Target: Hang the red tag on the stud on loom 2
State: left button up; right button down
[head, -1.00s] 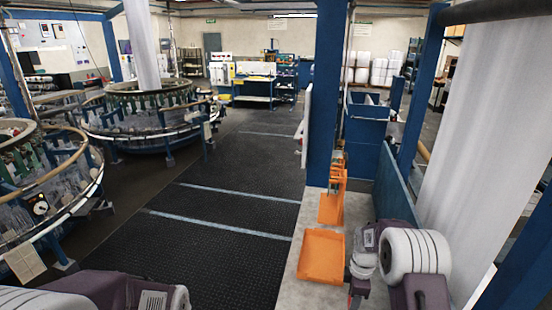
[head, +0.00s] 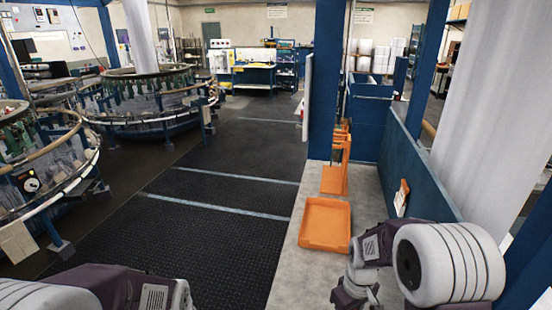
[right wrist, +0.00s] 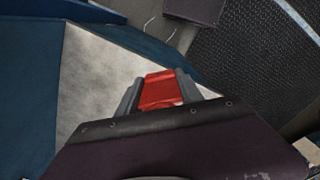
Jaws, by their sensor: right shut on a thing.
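The red tag (right wrist: 160,92) is between the two grey fingers of my right gripper (right wrist: 158,80), which is shut on it. Part of the tag is hidden behind the gripper body. In the head view my right arm is at the bottom right, with its fingers out of sight below the frame. Circular looms stand at the left: a near one (head: 45,185) with a round gauge and a farther one (head: 150,112). I cannot tell which is loom 2, and I cannot make out the stud. My left gripper is out of view.
An orange tray (head: 325,225) and an orange holder (head: 334,179) sit on the pale bench (head: 290,270). A blue panel (head: 418,172) with an orange-and-white card (head: 402,197) borders its right side. A blue post (head: 323,80) rises behind. The dark floor aisle (head: 205,235) is clear.

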jog(key=m, duration=0.2)
jog(key=s+m, duration=0.1)
jog(key=m, duration=0.2)
jog(key=shift+a+f, duration=0.1)
jog(key=shift+f, duration=0.1)
